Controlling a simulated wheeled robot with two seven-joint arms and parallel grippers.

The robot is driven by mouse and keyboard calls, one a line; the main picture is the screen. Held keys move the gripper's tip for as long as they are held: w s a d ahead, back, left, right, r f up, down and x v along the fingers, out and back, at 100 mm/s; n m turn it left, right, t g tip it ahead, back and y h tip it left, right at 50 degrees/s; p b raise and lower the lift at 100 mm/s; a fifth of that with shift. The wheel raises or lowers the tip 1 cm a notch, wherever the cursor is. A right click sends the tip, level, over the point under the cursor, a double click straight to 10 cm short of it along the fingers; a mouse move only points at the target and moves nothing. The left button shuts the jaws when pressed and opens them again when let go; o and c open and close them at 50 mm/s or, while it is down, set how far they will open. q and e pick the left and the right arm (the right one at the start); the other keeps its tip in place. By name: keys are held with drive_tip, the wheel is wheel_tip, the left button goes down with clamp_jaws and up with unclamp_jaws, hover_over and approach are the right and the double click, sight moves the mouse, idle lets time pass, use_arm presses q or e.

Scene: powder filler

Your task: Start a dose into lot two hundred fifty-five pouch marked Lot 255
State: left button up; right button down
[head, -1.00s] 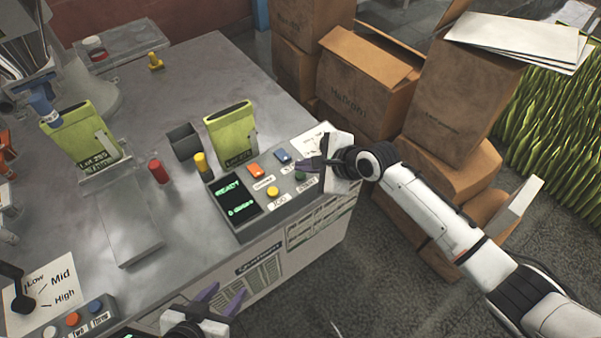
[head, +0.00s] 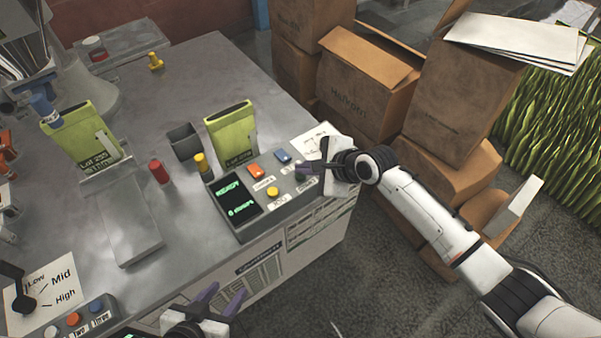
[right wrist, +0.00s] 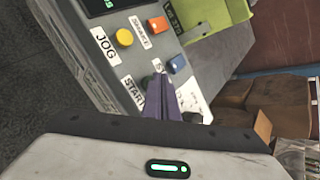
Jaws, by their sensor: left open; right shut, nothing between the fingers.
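The green pouch marked Lot 255 (head: 92,140) stands at the left, below the blue-tipped filler spout (head: 44,106), on a grey platform (head: 122,225). The control panel (head: 248,222) has a lit green display (head: 236,199), plus orange (head: 255,170), blue (head: 283,156) and yellow (head: 272,191) buttons. My right gripper (head: 309,169) is shut and empty, its purple fingertips at the dark START button (head: 300,177). In the right wrist view the fingers (right wrist: 160,92) are beside the START label (right wrist: 134,94); contact is unclear. My left gripper (head: 222,298) is open and empty at the front table edge.
A second green pouch (head: 230,135) stands behind the panel. Red (head: 158,171) and yellow (head: 201,163) cylinders and a grey bin (head: 184,141) are between the pouches. A button box (head: 75,320) is front left. Cardboard boxes (head: 365,90) stand beyond the table's right side.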

sight(304, 177)
drive_tip(key=shift+f, duration=0.45)
idle(0.5)
drive_tip(key=shift+r, duration=0.1)
drive_tip(key=shift+r+p, duration=0.75)
drive_tip(key=shift+p, duration=0.4)
wheel_tip(304, 177, up, 3)
drive_tip(key=p, duration=0.3)
drive_tip(key=shift+r, duration=1.05)
